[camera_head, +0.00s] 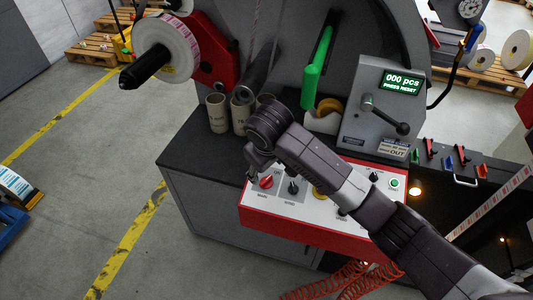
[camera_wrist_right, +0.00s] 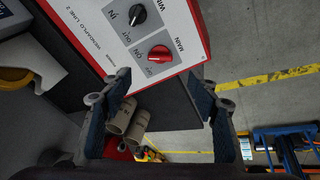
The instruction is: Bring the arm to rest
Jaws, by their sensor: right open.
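My right arm (camera_head: 375,215) reaches in from the lower right of the head view, over the red and white control panel (camera_head: 262,212). My right gripper (camera_head: 252,172) is beyond the panel's top left, above the red MAIN knob (camera_head: 266,182). In the right wrist view my right gripper (camera_wrist_right: 160,98) is open, its two blue-padded fingers wide apart with nothing between them held. The red MAIN knob (camera_wrist_right: 159,54) and black WIND knob (camera_wrist_right: 137,14) show past the fingers. My left gripper is not in view.
Cardboard cores (camera_head: 216,112) stand on the dark cabinet top (camera_head: 190,150). A lever box (camera_head: 380,125) with a green display reading "000 pcs" is behind my arm. A label roll (camera_head: 168,46) sits on a black spindle. Red coiled hoses (camera_head: 345,280) hang below.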

